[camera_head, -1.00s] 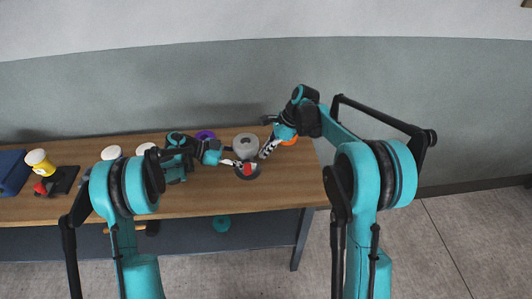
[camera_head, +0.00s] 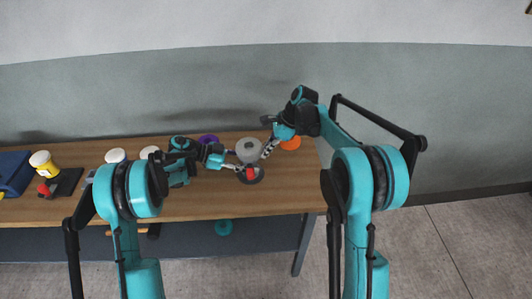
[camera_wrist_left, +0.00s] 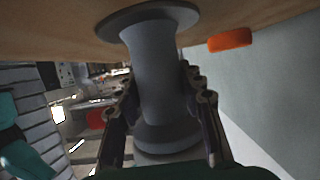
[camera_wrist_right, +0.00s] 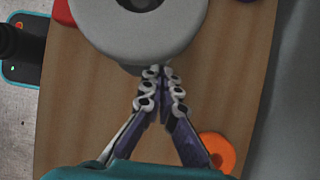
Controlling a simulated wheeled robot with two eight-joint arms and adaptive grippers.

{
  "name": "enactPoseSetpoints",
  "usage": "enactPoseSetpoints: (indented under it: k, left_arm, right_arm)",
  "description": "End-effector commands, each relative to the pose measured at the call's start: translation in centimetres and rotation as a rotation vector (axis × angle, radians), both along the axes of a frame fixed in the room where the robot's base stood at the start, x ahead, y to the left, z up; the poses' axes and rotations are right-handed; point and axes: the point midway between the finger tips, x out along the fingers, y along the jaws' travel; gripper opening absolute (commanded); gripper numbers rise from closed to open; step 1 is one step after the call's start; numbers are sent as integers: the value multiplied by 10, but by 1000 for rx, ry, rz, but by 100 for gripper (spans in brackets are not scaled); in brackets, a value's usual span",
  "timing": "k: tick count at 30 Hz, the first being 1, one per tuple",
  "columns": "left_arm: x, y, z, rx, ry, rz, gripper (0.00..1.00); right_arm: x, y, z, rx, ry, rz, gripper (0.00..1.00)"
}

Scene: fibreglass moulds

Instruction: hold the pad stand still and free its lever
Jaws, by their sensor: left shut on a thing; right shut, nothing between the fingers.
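The pad stand (camera_head: 249,150) is upright on the table, with a light round top and a dark round base. Its grey column (camera_wrist_left: 153,75) fills the left wrist view, which is upside down. My left gripper (camera_head: 238,167) is shut around this column from the left. A small red part (camera_head: 250,173), apparently the lever, shows at the stand's front; it is partly hidden behind a finger in the left wrist view (camera_wrist_left: 95,118). My right gripper (camera_wrist_right: 160,76) is shut and empty beside the stand's round top, at its right; I cannot tell whether they touch.
An orange ring (camera_head: 290,143) lies right of the stand, close to my right gripper. A purple ring (camera_head: 208,139) lies behind left. White-lidded jars (camera_head: 116,156) and a blue bin (camera_head: 13,172) stand further left. The table's (camera_head: 285,193) front right is clear.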

Motion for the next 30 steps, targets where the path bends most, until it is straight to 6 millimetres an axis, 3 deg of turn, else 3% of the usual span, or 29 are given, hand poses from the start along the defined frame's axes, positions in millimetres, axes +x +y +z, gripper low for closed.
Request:
enactPoseSetpoints:
  k: [30]
  left_arm:
    - [0, 0, 0, 0, 0, 0, 0]
  right_arm:
    - [17, 6, 0, 0, 0, 0, 0]
